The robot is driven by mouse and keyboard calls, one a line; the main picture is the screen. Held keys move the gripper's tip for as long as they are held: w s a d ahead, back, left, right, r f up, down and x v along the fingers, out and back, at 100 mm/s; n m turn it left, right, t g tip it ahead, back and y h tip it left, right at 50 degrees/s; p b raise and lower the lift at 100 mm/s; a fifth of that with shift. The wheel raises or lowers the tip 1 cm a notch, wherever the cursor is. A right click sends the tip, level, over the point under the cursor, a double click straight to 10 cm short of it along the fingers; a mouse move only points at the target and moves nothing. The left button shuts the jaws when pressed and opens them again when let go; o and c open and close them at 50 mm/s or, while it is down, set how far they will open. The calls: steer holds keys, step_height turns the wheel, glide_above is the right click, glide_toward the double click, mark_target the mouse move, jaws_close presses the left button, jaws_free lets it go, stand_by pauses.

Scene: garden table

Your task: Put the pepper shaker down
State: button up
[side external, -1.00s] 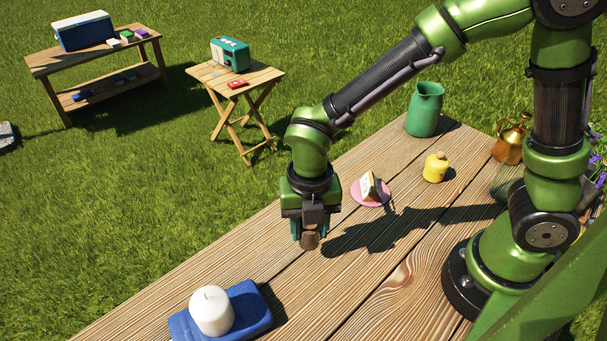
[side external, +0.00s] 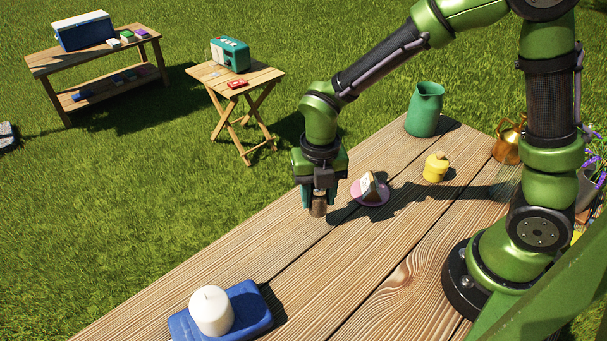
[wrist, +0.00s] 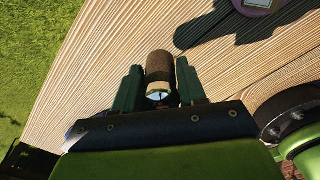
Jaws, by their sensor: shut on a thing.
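My gripper (side external: 318,203) is over the wooden garden table (side external: 330,265), near its far left edge. It is shut on the pepper shaker (side external: 318,208), a small brown cylinder whose lower part shows below the fingers. In the wrist view the shaker (wrist: 159,68) sits between the two green fingers of my gripper (wrist: 160,88), with a shiny metal end facing the camera. Whether the shaker's bottom touches the table or hangs just above it I cannot tell.
A pink plate (side external: 369,195) with a wedge-shaped item stands just right of my gripper. Beyond are a yellow pot (side external: 435,168) and a green jug (side external: 424,110). The boards between are clear.

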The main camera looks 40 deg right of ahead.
mark_target(318, 208)
steer(key=shift+f, duration=1.9)
steer(key=shift+f, duration=0.15)
steer(key=o, duration=1.1)
